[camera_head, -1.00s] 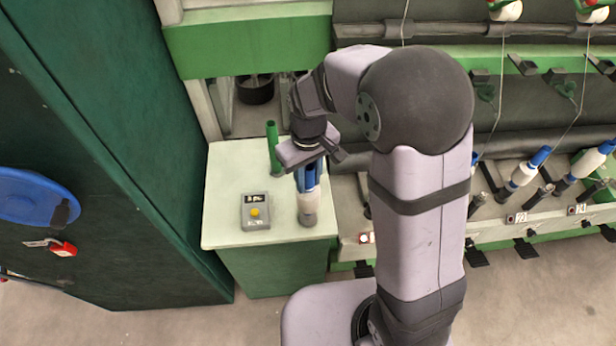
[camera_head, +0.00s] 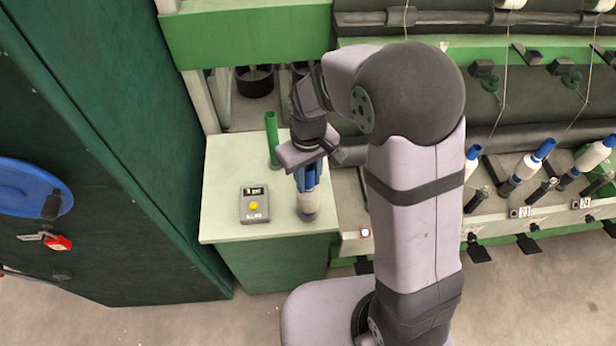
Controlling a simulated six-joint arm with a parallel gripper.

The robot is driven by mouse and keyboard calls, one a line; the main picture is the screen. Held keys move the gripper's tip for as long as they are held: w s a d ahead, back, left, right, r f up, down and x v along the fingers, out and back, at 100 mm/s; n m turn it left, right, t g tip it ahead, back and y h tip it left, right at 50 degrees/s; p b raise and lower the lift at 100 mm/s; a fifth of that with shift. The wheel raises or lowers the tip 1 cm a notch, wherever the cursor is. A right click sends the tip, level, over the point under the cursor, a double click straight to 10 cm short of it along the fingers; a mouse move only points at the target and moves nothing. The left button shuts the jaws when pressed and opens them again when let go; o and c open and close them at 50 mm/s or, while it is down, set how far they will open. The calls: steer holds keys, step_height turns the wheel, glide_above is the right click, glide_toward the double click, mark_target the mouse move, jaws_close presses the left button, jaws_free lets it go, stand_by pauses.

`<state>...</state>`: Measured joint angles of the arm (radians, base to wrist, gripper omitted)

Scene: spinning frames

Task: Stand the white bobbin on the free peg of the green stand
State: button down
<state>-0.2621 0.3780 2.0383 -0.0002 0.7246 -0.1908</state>
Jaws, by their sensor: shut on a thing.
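The white bobbin (camera_head: 309,200) stands roughly upright, with a blue upper part, over the right side of the pale top (camera_head: 225,185) of a green cabinet. My gripper (camera_head: 307,165) is above it, pointing down, and is shut on its blue upper part. The bobbin's lower end meets a short grey piece near the cabinet top; I cannot tell whether it is seated there or just in front of it. A green upright tube (camera_head: 272,140) stands on the cabinet top, left of my gripper. I cannot make out a free peg clearly.
A grey box with a yellow button (camera_head: 254,205) lies on the cabinet top, left of the bobbin. A tall dark green cabinet (camera_head: 110,150) fills the left. The spinning frame with several tilted blue-and-white bobbins (camera_head: 528,163) is at right. The front left of the cabinet top is clear.

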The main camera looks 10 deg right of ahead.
mark_target(308, 167)
steer(key=shift+f, duration=0.3)
stand_by(0.5)
steer(key=c, duration=1.4)
jaws_free()
steer(key=shift+r+b, duration=0.9)
steer(key=shift+r, duration=2.8)
